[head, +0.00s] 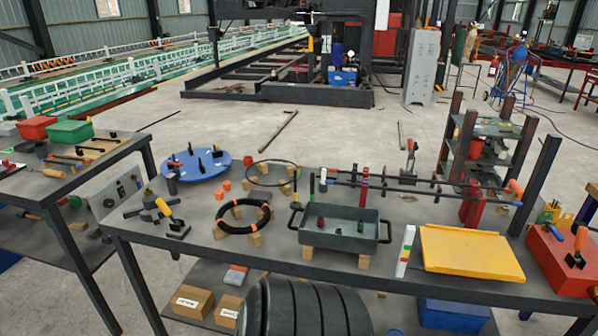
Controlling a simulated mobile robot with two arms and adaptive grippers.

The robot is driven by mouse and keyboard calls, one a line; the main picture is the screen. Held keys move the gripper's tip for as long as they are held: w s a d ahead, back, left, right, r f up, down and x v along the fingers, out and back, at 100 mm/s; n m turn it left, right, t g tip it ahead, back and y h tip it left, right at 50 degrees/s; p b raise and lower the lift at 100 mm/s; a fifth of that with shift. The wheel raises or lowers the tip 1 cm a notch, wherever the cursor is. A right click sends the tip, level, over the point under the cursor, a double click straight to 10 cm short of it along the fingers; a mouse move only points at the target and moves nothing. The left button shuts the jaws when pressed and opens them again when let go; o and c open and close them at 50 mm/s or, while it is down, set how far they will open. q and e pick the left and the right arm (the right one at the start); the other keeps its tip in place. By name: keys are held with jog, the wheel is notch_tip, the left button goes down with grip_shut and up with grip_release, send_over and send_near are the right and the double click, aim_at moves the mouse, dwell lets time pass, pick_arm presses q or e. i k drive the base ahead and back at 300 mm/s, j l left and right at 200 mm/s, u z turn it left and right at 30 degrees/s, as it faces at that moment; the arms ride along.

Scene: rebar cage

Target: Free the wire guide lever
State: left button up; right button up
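I cannot tell for certain which part is the wire guide lever. A lever with an orange-yellow handle (164,208) stands tilted on a small dark base at the left of the main table (290,262). Another orange-handled lever (579,243) sits on a red box (562,262) at the far right. A third orange handle (515,188) is near the right end of a long dark bar assembly (405,184), beside a red stand (472,208). What holds any of them is too small to make out. Neither of my grippers shows.
A grey-green tray (341,240) with two handles, a black ring (243,215) on wooden blocks, a yellow panel (470,252) and a blue round plate (197,164) crowd the table. A dark shelf rack (490,150) stands behind right. Open concrete floor (260,125) lies beyond.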

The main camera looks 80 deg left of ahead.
aim_at(163, 206)
jog(key=u, duration=3.65)
